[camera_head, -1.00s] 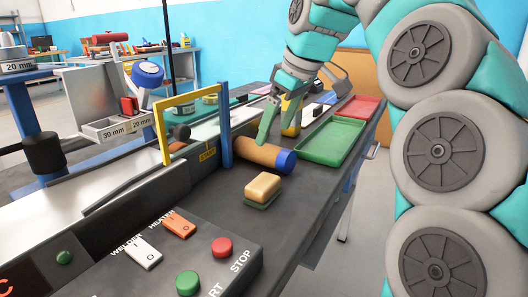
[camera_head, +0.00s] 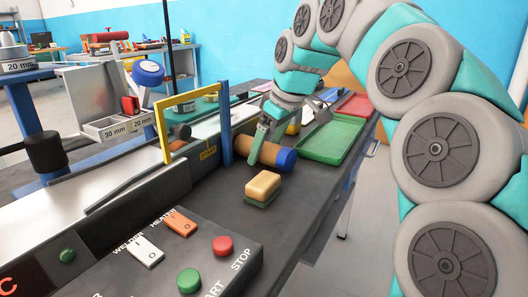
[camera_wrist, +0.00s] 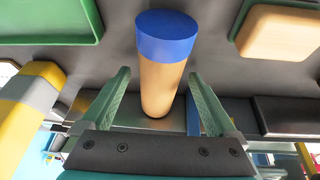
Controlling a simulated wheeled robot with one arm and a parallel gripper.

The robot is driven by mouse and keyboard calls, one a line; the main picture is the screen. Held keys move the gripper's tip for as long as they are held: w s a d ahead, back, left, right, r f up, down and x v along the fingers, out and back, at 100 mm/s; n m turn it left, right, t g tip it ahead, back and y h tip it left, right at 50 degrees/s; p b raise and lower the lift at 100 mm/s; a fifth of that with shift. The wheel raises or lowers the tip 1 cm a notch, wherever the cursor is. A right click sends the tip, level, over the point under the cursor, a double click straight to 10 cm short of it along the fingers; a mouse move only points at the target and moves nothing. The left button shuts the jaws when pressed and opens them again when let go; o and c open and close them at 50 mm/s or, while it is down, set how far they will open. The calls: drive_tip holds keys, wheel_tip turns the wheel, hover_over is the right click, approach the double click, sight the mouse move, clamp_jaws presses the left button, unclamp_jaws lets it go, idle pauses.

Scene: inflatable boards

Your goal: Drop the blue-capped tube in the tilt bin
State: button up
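The blue-capped tube (camera_head: 272,153) is a tan cylinder lying on the dark bench, its blue cap towards the green tray. In the wrist view the tube (camera_wrist: 160,85) lies lengthwise between my two green fingers, its cap beyond the tips. My gripper (camera_head: 262,143) is open and low over the tube's middle; in the wrist view my gripper (camera_wrist: 158,80) shows a gap on both sides of the tube. Whether the fingers straddle it or hang just above it, I cannot tell. No bin is clearly marked as the tilt bin.
A green tray (camera_head: 309,154) and a red tray (camera_head: 356,106) lie behind the tube. A tan block on a green base (camera_head: 263,187) sits in front. A yellow-and-blue frame (camera_head: 226,135) rises at the tube's left.

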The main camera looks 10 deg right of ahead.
clamp_jaws()
idle(0.6)
drive_tip(key=shift+r, duration=0.15)
